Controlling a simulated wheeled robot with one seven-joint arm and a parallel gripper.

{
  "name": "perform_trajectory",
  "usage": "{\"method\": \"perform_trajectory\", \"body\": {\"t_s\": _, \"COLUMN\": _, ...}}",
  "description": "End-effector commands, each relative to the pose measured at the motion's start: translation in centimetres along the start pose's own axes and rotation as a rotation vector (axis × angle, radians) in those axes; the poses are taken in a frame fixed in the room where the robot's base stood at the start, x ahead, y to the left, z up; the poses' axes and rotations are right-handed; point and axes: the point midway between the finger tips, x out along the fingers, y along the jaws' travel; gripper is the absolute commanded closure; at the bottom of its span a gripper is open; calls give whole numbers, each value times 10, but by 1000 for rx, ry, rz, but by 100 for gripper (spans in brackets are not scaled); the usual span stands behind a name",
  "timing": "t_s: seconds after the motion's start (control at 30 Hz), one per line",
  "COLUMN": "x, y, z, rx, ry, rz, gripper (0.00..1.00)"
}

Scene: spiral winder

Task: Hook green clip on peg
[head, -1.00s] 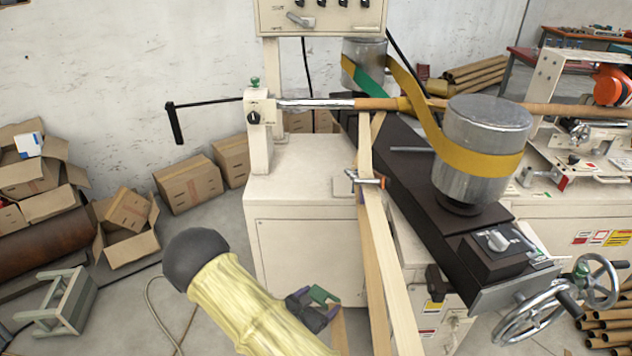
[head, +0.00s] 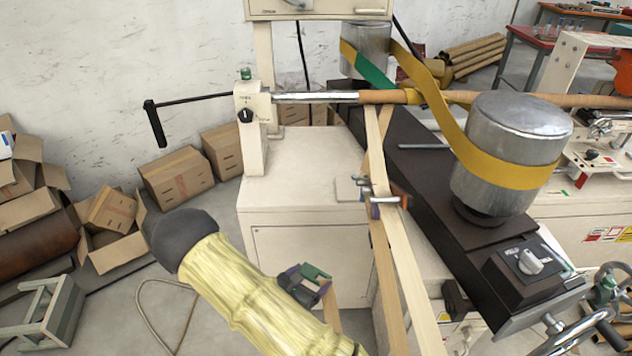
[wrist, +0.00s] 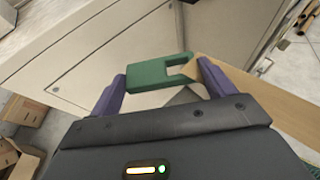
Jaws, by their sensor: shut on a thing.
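The green clip (wrist: 150,76) is a flat block with a notch at its right end in the wrist view. My gripper (wrist: 163,72) has purple fingers shut on it, one at each end. In the head view the green clip (head: 316,271) and my gripper (head: 303,283) are low, in front of the cream cabinet and left of the pale slats. A thin grey rod (head: 424,146) juts left from the dark beam and may be the peg; I cannot be sure. It is above and right of the clip, well apart from it.
The cream cabinet (head: 310,255) is close behind my gripper. Long pale slats (head: 400,262) slope down on its right, with a small clamp (head: 385,199) across them. A metal drum (head: 512,145) with a yellow band stands on the dark beam. Cardboard boxes (head: 177,176) are at left.

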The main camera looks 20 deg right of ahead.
Motion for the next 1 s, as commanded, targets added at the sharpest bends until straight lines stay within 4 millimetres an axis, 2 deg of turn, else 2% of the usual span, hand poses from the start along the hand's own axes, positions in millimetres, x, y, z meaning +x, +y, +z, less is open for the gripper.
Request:
{"method": "perform_trajectory", "body": {"t_s": 0.43, "x": 6, "y": -5, "z": 3, "rx": 6, "ry": 0, "rz": -17, "gripper": 40}}
{"method": "perform_trajectory", "body": {"t_s": 0.57, "x": 4, "y": -4, "z": 12, "rx": -21, "ry": -1, "rz": -14, "gripper": 40}}
{"method": "perform_trajectory", "body": {"t_s": 0.77, "x": 3, "y": 1, "z": 52, "rx": -203, "ry": -9, "rz": -8, "gripper": 40}}
{"method": "perform_trajectory", "body": {"t_s": 1.0, "x": 4, "y": 7, "z": 102, "rx": -569, "ry": -51, "rz": -44, "gripper": 40}}
